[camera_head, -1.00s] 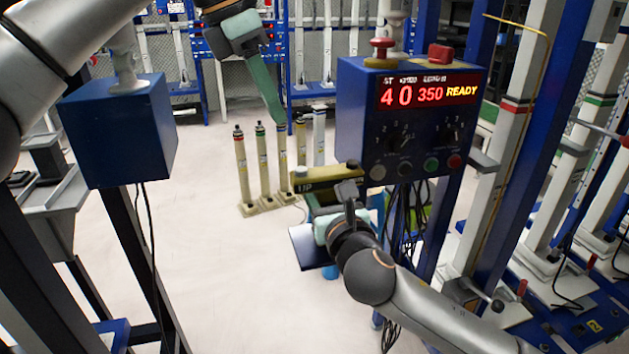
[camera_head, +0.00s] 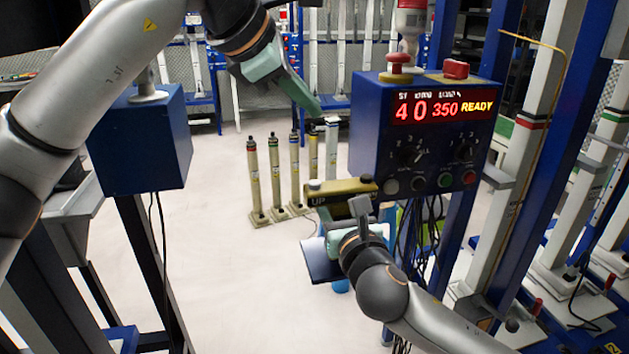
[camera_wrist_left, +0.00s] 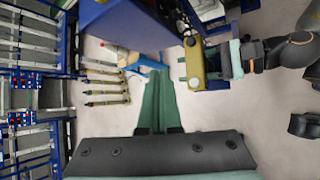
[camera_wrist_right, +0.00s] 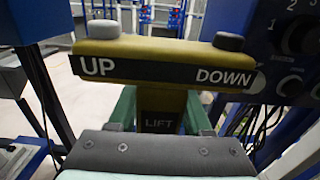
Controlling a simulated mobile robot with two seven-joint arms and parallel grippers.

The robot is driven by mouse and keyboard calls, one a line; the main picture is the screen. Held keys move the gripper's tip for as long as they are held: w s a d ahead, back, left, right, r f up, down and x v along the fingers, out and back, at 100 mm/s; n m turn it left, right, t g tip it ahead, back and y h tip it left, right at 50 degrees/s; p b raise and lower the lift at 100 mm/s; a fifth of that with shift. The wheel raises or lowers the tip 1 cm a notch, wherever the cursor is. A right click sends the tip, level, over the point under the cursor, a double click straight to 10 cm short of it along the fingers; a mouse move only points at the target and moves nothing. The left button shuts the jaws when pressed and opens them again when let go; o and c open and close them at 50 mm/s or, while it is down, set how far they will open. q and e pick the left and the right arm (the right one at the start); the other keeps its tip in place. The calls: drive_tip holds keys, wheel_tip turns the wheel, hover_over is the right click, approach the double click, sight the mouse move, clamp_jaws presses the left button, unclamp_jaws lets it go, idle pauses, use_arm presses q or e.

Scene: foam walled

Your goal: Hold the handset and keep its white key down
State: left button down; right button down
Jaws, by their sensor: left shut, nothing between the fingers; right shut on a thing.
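The handset (camera_head: 341,191) is a yellow bar with a black strip lettered UP and DOWN; it also shows in the left wrist view (camera_wrist_left: 193,62) and the right wrist view (camera_wrist_right: 165,58). Its white key (camera_wrist_right: 103,29) sits on top at the UP end and shows unpressed by any finger. A dark key (camera_wrist_right: 229,41) sits at the DOWN end. My right gripper (camera_wrist_right: 162,110) is shut on the handset's stem, marked LIFT, below the bar. My left gripper (camera_head: 314,106) is shut and empty, its green fingertips above the handset and apart from it.
A blue control box (camera_head: 420,130) with a red display reading 40 350 READY stands right of the handset, close by. Another blue box (camera_head: 140,140) stands at left. Several slim posts (camera_head: 275,175) stand on the floor behind. Cables hang below the control box.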

use_arm(q)
drive_tip(key=shift+f, duration=4.45)
drive_tip(key=shift+f, duration=0.15)
drive_tip(key=shift+f, duration=0.3)
drive_tip(key=shift+f, duration=0.6)
drive_tip(key=shift+r, duration=0.1)
idle(0.7)
drive_tip(key=shift+r, duration=0.95)
drive_tip(key=shift+r, duration=2.5)
